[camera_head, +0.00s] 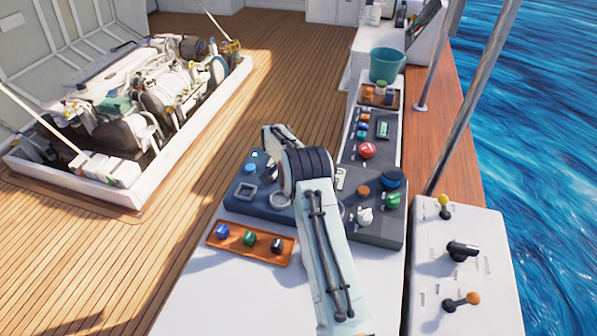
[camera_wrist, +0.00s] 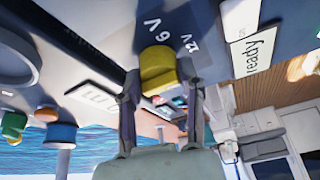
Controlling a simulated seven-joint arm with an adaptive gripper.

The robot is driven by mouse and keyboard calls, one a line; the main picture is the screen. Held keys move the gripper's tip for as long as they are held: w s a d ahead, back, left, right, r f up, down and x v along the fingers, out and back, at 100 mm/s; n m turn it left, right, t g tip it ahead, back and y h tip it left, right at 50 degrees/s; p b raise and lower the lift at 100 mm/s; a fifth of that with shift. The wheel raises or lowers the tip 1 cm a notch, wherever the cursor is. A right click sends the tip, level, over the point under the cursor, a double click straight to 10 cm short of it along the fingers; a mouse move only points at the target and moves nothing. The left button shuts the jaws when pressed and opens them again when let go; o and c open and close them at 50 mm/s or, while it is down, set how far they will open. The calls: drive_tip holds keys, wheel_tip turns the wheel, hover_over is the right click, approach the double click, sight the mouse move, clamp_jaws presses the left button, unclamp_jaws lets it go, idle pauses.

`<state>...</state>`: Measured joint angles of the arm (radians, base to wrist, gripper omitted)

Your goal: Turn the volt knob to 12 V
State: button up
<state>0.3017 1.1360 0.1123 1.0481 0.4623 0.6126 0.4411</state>
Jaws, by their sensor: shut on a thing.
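The volt knob is yellow (camera_wrist: 158,68) and sits on the dark blue panel in the wrist view. The printed marks 6 V (camera_wrist: 157,29) and 12 V (camera_wrist: 191,45) stand beside it, 6 V above it and 12 V to its upper right. I cannot tell which mark the knob points to. My gripper (camera_wrist: 161,88) has one finger on each side of the knob and is shut on it. In the head view my arm hides both the knob and the fingertips.
An orange tray (camera_head: 219,243) with several coloured knobs lies in front. A "ready" label (camera_wrist: 260,52) is right of the volt knob.

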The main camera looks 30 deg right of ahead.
idle(0.3)
drive_tip(key=o, duration=1.1)
drive_tip(key=v, duration=1.2)
